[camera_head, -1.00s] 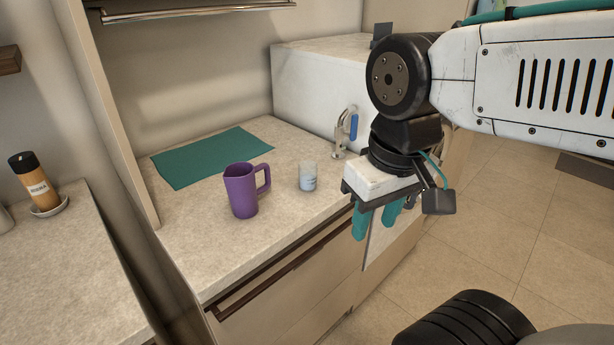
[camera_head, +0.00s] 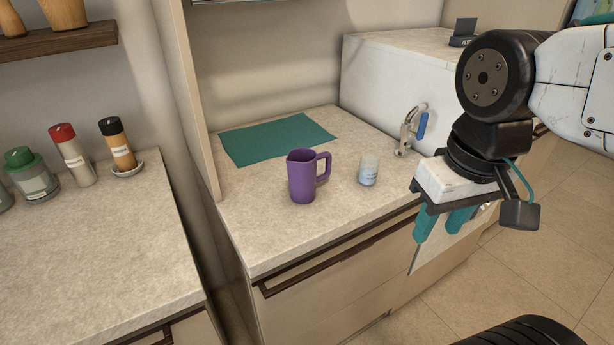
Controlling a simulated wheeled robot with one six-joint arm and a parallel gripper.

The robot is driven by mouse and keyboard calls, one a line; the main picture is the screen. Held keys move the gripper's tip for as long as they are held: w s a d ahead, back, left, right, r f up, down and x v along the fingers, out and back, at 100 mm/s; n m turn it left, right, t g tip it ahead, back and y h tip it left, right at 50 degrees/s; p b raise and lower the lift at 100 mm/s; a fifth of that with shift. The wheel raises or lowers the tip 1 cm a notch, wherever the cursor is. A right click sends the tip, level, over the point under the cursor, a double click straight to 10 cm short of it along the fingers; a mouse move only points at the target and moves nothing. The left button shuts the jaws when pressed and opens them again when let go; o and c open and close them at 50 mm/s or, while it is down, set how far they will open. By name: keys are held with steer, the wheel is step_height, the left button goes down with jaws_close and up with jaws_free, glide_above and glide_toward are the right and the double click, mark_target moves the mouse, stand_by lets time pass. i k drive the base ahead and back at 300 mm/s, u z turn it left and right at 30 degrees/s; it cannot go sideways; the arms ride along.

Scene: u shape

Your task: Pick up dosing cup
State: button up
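The dosing cup (camera_head: 369,170) looks like the small clear cup with faint blue markings standing upright on the counter. It stands to the right of a purple jug (camera_head: 302,178), apart from it. My gripper (camera_head: 439,228) hangs to the right of the cup in the picture, near the counter's front edge. Its two teal fingers point down and are apart, with nothing seen between them. The cup is not hidden by the gripper.
A teal mat (camera_head: 277,137) lies at the back of the counter (camera_head: 262,232). A metal clamp with a blue handle (camera_head: 412,131) is at the white box (camera_head: 385,85). Several spice containers stand on the left counter (camera_head: 90,255). Bare counter surrounds the cup.

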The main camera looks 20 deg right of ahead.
mark_target(368, 168)
steer(key=z, duration=3.7)
steer(key=k, duration=0.95)
steer(key=u, duration=1.4)
